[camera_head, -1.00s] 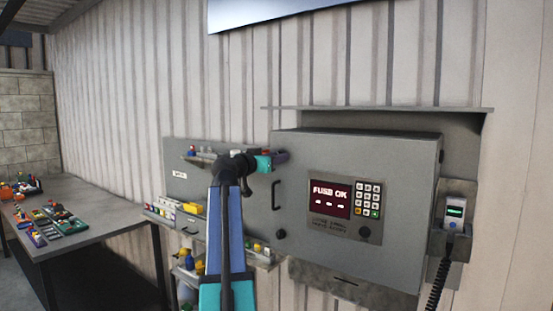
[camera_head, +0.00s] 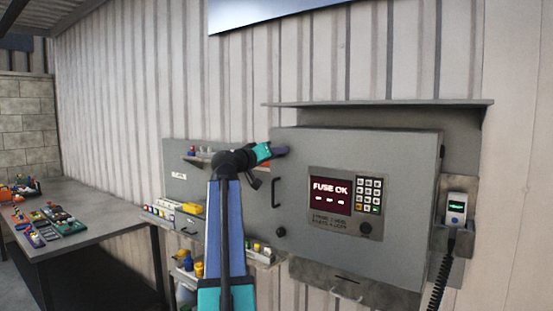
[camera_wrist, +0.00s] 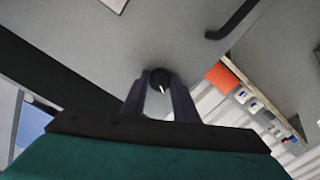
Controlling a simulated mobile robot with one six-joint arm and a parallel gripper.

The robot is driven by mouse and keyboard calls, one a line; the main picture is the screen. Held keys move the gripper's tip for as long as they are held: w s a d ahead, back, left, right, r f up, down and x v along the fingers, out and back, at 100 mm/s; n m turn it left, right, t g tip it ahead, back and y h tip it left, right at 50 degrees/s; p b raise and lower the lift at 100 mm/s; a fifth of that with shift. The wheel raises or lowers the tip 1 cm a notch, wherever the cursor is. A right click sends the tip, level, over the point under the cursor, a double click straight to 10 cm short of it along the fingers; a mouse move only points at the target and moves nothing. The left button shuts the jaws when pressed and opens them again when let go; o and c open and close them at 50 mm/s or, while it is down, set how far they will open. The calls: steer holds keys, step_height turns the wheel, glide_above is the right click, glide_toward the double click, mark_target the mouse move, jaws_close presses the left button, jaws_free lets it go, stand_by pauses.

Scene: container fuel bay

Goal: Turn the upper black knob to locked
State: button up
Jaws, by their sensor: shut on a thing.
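The upper black knob (camera_wrist: 158,77) is round with a white pointer line. In the wrist view it sits between the two fingertips of my gripper (camera_wrist: 160,83), which is shut on it. In the head view my gripper (camera_head: 281,152) reaches the upper left edge of the grey cabinet (camera_head: 405,200) and hides the knob. The lower black knob (camera_head: 281,231) is on the same door edge, below the dark door handle (camera_head: 276,192). The handle also shows at the top right of the wrist view (camera_wrist: 232,22). I cannot read any locked mark beside the upper knob.
A handset (camera_head: 456,210) hangs at the right. A shelf panel (camera_head: 180,185) with small items stands behind my arm. A workbench (camera_head: 95,225) with clutter is at the left.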

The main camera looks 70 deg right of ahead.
steer(key=shift+n, duration=3.5)
steer(key=o, duration=1.1)
steer(key=b+v, duration=0.4)
steer(key=v, duration=0.9)
steer(key=shift+a, duration=0.4)
